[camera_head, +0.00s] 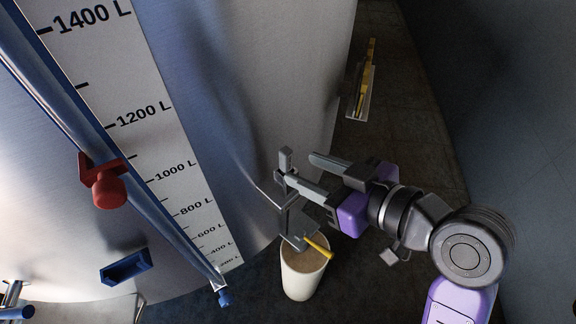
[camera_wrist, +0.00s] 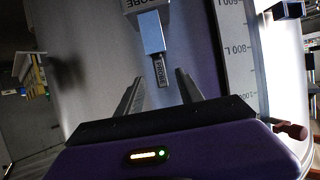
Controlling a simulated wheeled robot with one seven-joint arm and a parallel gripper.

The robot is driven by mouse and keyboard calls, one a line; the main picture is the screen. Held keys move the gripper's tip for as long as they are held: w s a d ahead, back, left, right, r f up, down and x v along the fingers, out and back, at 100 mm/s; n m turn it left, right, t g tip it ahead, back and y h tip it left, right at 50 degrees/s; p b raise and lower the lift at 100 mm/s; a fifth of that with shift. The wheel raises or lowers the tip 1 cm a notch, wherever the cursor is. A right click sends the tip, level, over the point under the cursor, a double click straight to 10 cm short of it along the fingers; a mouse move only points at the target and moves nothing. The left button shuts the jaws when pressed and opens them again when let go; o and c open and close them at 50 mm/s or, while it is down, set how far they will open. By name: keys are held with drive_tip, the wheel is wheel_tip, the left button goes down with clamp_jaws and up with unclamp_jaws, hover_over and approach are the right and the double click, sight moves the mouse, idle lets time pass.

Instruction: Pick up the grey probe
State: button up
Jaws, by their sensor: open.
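The grey probe (camera_wrist: 152,36) is a blocky bar with a small "PROBE" label at its near end, seen in the wrist view. It meets a larger grey block (camera_wrist: 135,6) with partly cut-off lettering at the top edge. My gripper (camera_wrist: 160,78) is open, its fingers on either side of the probe's near end; I cannot tell whether they touch it. In the head view my gripper (camera_head: 297,168) reaches left towards the tank. An upright grey piece (camera_head: 285,160) by its fingertips seems to be the probe; its lower part is hidden behind a finger.
A large metal tank (camera_head: 250,90) with a litre scale (camera_head: 140,115) fills the left. A cream bucket (camera_head: 302,275) with a yellow-handled tool (camera_head: 318,246) stands below my gripper. A red clamp (camera_head: 105,185) and blue bracket (camera_head: 125,267) are further left. Dark floor lies right.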

sight(290, 161)
drive_tip(key=x, duration=0.1)
drive_tip(key=p+x, duration=0.1)
drive_tip(key=x, duration=0.3)
drive_tip(key=shift+w+a+r+p, duration=0.1)
drive_tip(key=shift+a+r+p, duration=0.1)
drive_tip(key=shift+r+p, duration=0.15)
drive_tip(key=shift+w+a+f, duration=0.3)
drive_tip(key=shift+a, duration=0.05)
clamp_jaws()
